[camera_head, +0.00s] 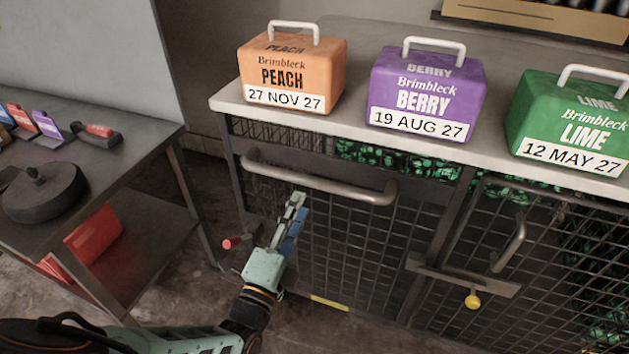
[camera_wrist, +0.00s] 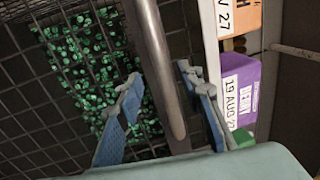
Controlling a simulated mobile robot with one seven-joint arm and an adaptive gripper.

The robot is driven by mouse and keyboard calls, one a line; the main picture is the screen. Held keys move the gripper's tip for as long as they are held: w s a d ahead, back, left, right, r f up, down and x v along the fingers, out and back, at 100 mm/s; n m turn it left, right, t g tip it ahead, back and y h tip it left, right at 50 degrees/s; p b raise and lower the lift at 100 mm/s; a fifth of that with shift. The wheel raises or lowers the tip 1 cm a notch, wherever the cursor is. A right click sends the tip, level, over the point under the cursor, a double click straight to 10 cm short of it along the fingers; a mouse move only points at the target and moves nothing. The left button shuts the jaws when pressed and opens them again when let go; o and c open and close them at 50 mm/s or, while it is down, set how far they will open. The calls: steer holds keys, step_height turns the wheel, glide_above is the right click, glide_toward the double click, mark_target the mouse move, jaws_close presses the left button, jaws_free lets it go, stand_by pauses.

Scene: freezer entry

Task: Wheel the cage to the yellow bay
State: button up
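The cage (camera_head: 350,240) is a dark wire-mesh unit under a pale top, with green round items behind the mesh. A grey handle bar (camera_head: 320,186) runs across its upper front. My gripper (camera_head: 297,208) is just below the left part of this bar. In the wrist view, the bar (camera_wrist: 158,70) runs between the two blue fingers of my gripper (camera_wrist: 165,110). The fingers are spread, with gaps on both sides of the bar. A short yellow strip (camera_head: 330,303) lies on the floor at the cage's foot; I cannot tell whether it marks the bay.
Orange (camera_head: 292,75), purple (camera_head: 427,92) and green (camera_head: 570,118) boxes stand on the pale top. A latch plate (camera_head: 462,279) with a yellow round tag (camera_head: 472,301) crosses the mesh at right. A dark table (camera_head: 110,195) stands at left. A red-ended object (camera_head: 236,242) is near my gripper.

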mark_target(311, 182)
steer(key=x, duration=0.8)
steer(key=shift+c, duration=0.2)
jaws_close()
